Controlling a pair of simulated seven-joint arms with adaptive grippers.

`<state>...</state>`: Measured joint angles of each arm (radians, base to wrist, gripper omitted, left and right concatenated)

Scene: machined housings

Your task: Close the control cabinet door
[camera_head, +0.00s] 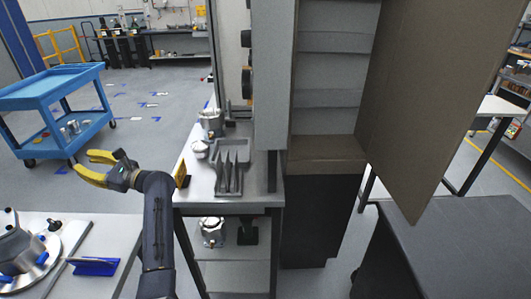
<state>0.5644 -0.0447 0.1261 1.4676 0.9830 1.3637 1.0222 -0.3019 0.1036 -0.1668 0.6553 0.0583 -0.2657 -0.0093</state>
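The control cabinet (273,75) stands tall at the centre, with its grey side panel facing me. My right gripper is not in view.
A grey workbench (203,192) with a slotted tray (231,165) and metal housings stands left of the cabinet. A blue cart (50,85) is at the left. A dark table (465,240) sits below the door. Open floor lies behind my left gripper.

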